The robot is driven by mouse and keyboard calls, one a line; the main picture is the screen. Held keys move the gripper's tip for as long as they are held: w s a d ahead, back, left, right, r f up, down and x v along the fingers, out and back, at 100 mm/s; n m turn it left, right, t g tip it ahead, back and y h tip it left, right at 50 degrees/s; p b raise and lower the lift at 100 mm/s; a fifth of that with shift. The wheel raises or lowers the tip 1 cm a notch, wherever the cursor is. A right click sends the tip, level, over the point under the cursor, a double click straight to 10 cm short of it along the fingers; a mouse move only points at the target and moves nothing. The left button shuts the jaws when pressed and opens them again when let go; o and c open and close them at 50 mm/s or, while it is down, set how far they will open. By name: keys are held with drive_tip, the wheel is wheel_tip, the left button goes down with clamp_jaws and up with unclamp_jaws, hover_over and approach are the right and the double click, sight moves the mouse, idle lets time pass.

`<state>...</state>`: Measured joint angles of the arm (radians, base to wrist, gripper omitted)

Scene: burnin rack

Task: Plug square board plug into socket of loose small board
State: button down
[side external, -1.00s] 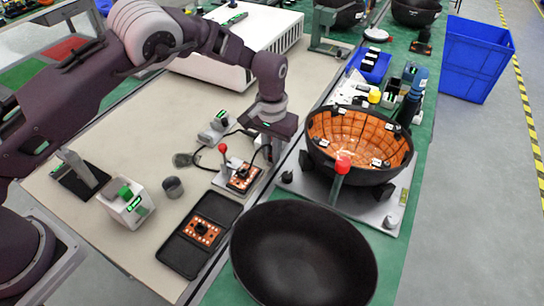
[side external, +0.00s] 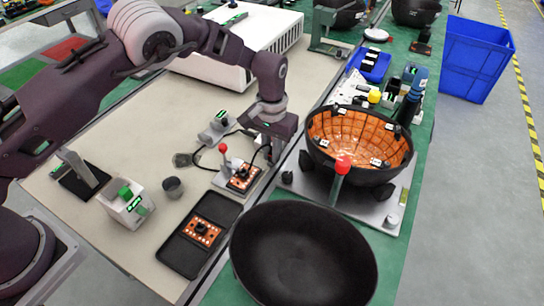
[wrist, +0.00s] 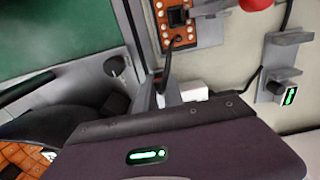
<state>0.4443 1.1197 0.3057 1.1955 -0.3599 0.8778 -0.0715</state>
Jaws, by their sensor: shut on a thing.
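An orange board (side external: 243,178) with a dark square part sits in a metal fixture with a red-knobbed lever, below my wrist. It shows at the top of the wrist view (wrist: 188,36). My gripper (wrist: 165,92) is just beside this board, its fingers close together at the end of a black cable (wrist: 167,62). The plug between the fingers is mostly hidden, and I cannot tell whether it touches a socket. Another small orange board (side external: 201,231) with a dark square centre lies in an open black case (side external: 181,250) nearer the front.
An orange-lined black bowl (side external: 330,160) on a stand is right of my gripper, and an empty black bowl (side external: 300,260) is in front. A grey cable holder (side external: 217,125) stands behind the fixture. A white box (side external: 125,205) and a dark cup (side external: 173,187) stand left.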

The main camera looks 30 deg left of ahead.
drive_tip(key=shift+r, duration=0.1)
drive_tip(key=shift+r, duration=2.95)
drive_tip(key=s+a+r, duration=0.3)
drive_tip(key=s, duration=0.4)
drive_tip(key=shift+s+a+r, duration=0.3)
drive_tip(key=shift+a, duration=0.1)
drive_tip(key=shift+f, duration=2.9)
drive_tip(key=shift+f, duration=0.8)
drive_tip(key=shift+r, duration=0.5)
